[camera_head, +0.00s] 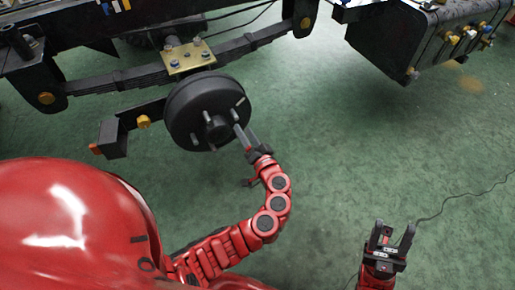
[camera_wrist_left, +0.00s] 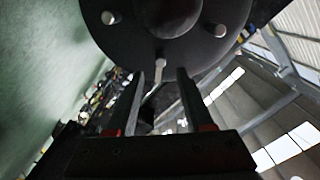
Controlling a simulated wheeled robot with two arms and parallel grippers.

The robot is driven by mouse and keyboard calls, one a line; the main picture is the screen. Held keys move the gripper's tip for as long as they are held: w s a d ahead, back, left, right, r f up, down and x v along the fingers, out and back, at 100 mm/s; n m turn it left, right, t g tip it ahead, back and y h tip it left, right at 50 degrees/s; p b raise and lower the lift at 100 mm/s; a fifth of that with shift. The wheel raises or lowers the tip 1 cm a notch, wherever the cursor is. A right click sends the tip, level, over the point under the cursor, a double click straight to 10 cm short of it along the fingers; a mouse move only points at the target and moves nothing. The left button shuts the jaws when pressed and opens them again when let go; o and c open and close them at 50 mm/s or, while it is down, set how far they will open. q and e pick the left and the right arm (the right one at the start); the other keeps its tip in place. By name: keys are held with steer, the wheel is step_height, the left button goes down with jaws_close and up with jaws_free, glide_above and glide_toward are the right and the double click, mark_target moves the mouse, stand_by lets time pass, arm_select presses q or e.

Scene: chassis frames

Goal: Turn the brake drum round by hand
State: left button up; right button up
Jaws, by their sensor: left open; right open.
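The brake drum (camera_head: 187,93) is a dark round drum with wheel studs and a central hub, hanging below the leaf spring. Its face also shows at the top of the left wrist view (camera_wrist_left: 118,35). My left gripper (camera_head: 240,137) is at the drum's lower right face, beside the hub. In the left wrist view its two fingers (camera_wrist_left: 161,75) are apart, and one stud (camera_wrist_left: 160,57) shows in line with the gap between them. I cannot tell whether a finger touches the drum. My right gripper (camera_head: 391,236) is open and empty, low on the right, away from the drum.
The leaf spring (camera_head: 125,80) and a gold plate (camera_head: 188,57) lie above the drum. A dark bracket with an orange end (camera_head: 112,140) is to its left. A dark chassis box with fittings (camera_head: 420,45) is upper right. A thin cable (camera_head: 460,200) crosses the mostly clear green floor.

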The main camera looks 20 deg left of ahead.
arm_select(q)
steer(key=p+v, duration=0.1)
steer(key=v, duration=0.8)
steer(key=shift+s+d+p, duration=0.25)
steer(key=shift+d+p, duration=0.05)
steer(key=shift+p, duration=0.1)
